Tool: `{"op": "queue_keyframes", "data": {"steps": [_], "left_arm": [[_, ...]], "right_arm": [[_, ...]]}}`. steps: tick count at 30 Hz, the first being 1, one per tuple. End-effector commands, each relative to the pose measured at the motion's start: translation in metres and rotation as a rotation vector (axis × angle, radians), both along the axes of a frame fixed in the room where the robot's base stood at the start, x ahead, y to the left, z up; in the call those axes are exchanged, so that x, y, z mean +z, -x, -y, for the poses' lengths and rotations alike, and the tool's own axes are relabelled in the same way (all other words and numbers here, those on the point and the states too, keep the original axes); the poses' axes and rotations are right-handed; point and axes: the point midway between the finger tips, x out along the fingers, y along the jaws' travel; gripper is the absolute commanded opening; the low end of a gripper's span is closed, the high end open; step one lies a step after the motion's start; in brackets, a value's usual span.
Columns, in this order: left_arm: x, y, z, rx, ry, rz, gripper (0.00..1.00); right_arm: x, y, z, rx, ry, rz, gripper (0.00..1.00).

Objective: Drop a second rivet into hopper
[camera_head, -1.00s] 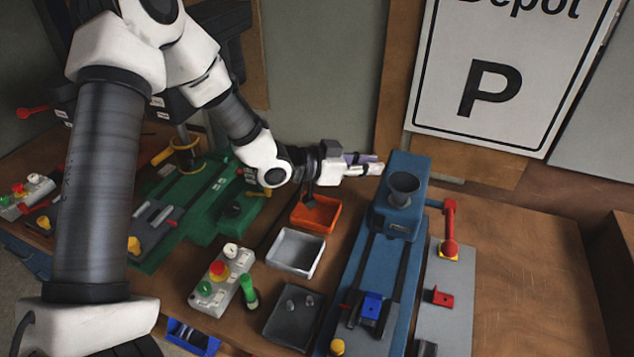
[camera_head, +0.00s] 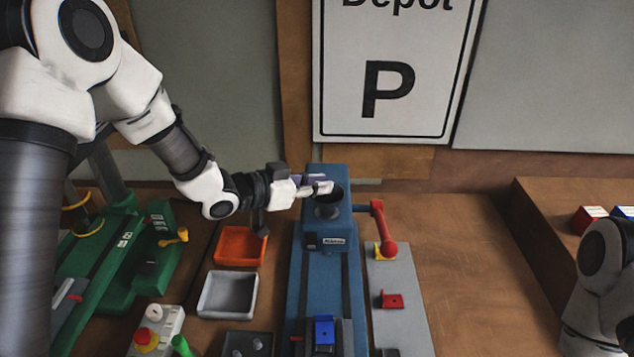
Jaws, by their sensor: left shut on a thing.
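The hopper (camera_head: 327,210) is a dark round cup on top of the blue machine (camera_head: 312,240), in the middle of the head view. My left gripper (camera_head: 326,187) reaches in from the left, with its fingertips above the hopper's mouth. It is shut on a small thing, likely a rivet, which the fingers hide. Small grey rivets seem to lie in the black tray (camera_head: 232,340) at the bottom. Part of my right arm shows at the right edge; its gripper is out of view.
An orange tray (camera_head: 222,261) and a grey tray (camera_head: 212,314) stand left of the blue machine. A red-handled lever (camera_head: 388,247) stands on its right. A green machine (camera_head: 122,262) is at the left.

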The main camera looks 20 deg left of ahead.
Motion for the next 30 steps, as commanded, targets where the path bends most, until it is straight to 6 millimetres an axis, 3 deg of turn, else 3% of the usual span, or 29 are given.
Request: {"op": "queue_keyframes", "data": {"steps": [2, 3, 4, 5, 17, 30], "left_arm": [[0.001, 0.0, 0.0, 0.0, 0.0, 0.0, 0.03], [0.001, 0.0, 0.0, 0.0, 0.0, 0.0, 0.3], [0.001, 0.0, 0.0, 0.0, 0.0, 0.0, 0.41], [0.001, 0.0, 0.0, 0.0, 0.0, 0.0, 0.46], [0.004, 0.005, -0.006, 0.004, 0.003, -0.001, 0.46], [0.032, 0.071, -0.064, 0.006, 0.008, 0.002, 0.46]], "right_arm": [[0.001, 0.0, 0.0, 0.0, 0.0, 0.0, 0.4], [0.001, 0.0, 0.0, 0.0, 0.0, 0.0, 0.4], [0.001, 0.0, 0.0, 0.0, 0.0, 0.0, 0.4], [0.001, 0.0, 0.0, 0.0, 0.0, 0.0, 0.4], [0.001, 0.0, 0.0, 0.0, 0.0, 0.0, 0.4], [0.001, 0.0, 0.0, 0.0, 0.0, 0.0, 0.4]]}}
